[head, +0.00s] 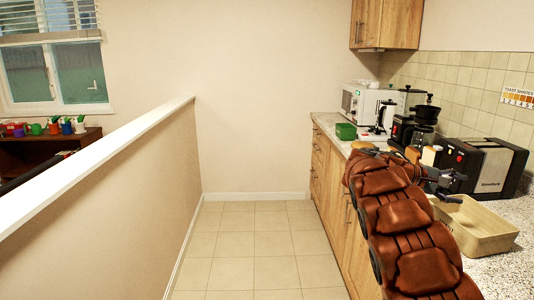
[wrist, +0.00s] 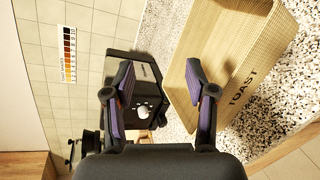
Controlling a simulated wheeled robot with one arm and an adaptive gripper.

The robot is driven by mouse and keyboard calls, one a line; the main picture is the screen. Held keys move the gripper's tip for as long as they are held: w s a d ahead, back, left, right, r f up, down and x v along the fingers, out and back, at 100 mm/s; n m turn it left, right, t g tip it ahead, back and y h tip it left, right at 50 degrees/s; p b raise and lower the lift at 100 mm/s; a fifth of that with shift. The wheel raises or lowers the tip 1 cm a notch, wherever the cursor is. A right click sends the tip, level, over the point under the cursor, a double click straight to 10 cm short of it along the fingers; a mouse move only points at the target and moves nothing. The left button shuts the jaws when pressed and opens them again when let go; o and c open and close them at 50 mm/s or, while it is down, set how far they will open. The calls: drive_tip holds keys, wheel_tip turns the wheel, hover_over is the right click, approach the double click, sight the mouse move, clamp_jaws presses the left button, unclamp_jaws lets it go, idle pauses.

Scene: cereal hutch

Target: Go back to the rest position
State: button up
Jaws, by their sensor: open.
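My gripper (wrist: 160,90) is open and empty in the wrist view, its two fingers spread apart above the counter. In the head view my gripper (head: 447,186) is small and partly hidden behind my brown arm, just above the beige basket. The basket (wrist: 243,15), marked TOAST, lies beyond the right finger. It also shows on the counter in the head view (head: 497,240). The black and silver toaster (wrist: 122,68) is behind the left finger, and stands against the tiled wall in the head view (head: 490,165).
The speckled counter (head: 520,270) runs along the right. A coffee maker (head: 425,125), a white microwave (head: 367,104) and a green box (head: 346,131) stand farther back. A half wall (head: 140,190) bounds the left. The tiled floor (head: 255,245) between is clear.

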drive_tip(key=s+a+f+m+y+b, duration=0.1)
drive_tip(key=s+a+f+y+b, duration=0.3)
drive_tip(key=s+a+f, duration=0.75)
drive_tip(key=s+a+f+m+g+y+b, duration=0.1)
drive_tip(key=s+a+f+y, duration=0.5)
drive_tip(key=s+a, duration=0.95)
drive_tip(key=s+a+f+m+y+b, duration=0.1)
drive_tip(key=s+a+f+y+b, duration=0.3)
drive_tip(key=s+a+f, duration=0.9)
wheel_tip(320, 180, up, 23)
drive_tip(key=s+d+t+y+p, duration=0.1)
drive_tip(key=s+d+p, duration=0.1)
drive_tip(key=p, duration=1.6)
drive_tip(key=shift+s+d+f, duration=0.15)
drive_tip(key=shift+s+d, duration=0.05)
drive_tip(key=shift+d+m, duration=0.1)
drive_tip(key=shift+m, duration=0.2)
